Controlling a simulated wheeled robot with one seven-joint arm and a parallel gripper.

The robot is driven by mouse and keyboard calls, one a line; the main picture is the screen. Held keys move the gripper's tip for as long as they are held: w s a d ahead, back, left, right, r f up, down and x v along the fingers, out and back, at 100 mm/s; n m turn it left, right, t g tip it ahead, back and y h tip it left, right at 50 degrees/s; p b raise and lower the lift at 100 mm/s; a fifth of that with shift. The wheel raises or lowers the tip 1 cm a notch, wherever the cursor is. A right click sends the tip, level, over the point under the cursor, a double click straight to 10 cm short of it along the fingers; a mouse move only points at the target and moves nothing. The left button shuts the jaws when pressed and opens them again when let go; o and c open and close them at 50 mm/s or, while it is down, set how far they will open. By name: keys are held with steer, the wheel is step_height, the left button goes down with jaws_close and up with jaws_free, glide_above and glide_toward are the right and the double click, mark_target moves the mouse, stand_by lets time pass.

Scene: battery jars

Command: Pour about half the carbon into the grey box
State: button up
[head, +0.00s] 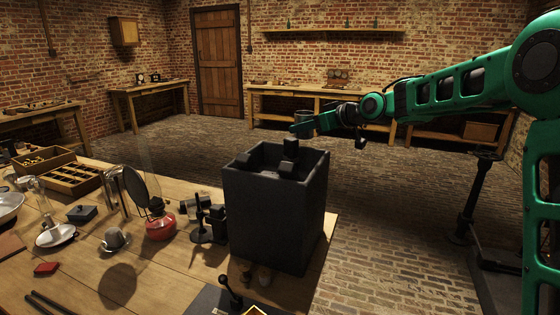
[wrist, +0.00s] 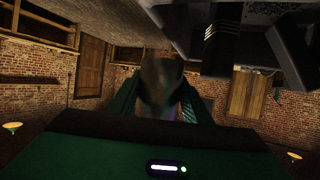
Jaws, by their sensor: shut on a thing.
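A tall dark grey box (head: 265,215) stands at the right end of the wooden table, open at the top. Dark blocks (head: 262,160) show inside it, and one dark block (head: 290,147) stands up at its back rim. My gripper (head: 303,127) is over the box's far side, shut on a dull, jar-like vessel. In the wrist view this vessel (wrist: 160,82) is blurred between the green fingers. That view is upside down, so my wrist is turned over. Dark blocky shapes (wrist: 225,45) fill its upper right. I cannot see how much carbon is in the vessel.
Brick floor lies open beyond the table's right edge.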

mark_target(297, 116)
steer(key=shift+s+a+r+n+t+h, duration=0.15)
steer(key=shift+s+a+r+n+t, duration=0.15)
steer(key=shift+r, duration=0.25)
steer(key=shift+s+a+r+n+t+h, duration=0.1)
steer(key=shift+s+r+n+h, duration=0.1)
steer(key=shift+r+n, duration=0.25)
steer(key=shift+s+a+r+n+t+p, duration=0.25)
steer(key=shift+s+a+r+n+t, duration=0.35)
steer(key=shift+n, duration=0.35)
steer(key=shift+s+a+r+n+t+p, duration=0.25)
steer(key=shift+s+a+r+n+t, duration=0.25)
steer(key=shift+s+n, duration=0.35)
steer(key=shift+s+a+r+n+t+p, duration=0.2)
steer(key=shift+n+t, duration=0.35)
steer(key=shift+n, duration=0.6)
steer(key=shift+s+a+n+t+p, duration=0.15)
steer(key=shift+n+t+p, duration=0.25)
steer(key=shift+n, duration=0.75)
steer(key=shift+s+r+n+t+p, duration=0.15)
steer(key=shift+n+t, duration=0.5)
steer(key=shift+n, duration=0.5)
steer(key=shift+s+a, duration=0.1)
steer(key=shift+s, duration=0.05)
steer(key=shift+s+a+f+n+t+p, duration=0.15)
steer(key=shift+f+n+t+p, duration=0.25)
steer(key=shift+n+p, duration=0.5)
steer(key=shift+s+r+n+y+p, duration=0.15)
steer(key=shift+r+n+y+p, duration=0.15)
steer(key=shift+n+y, duration=0.4)
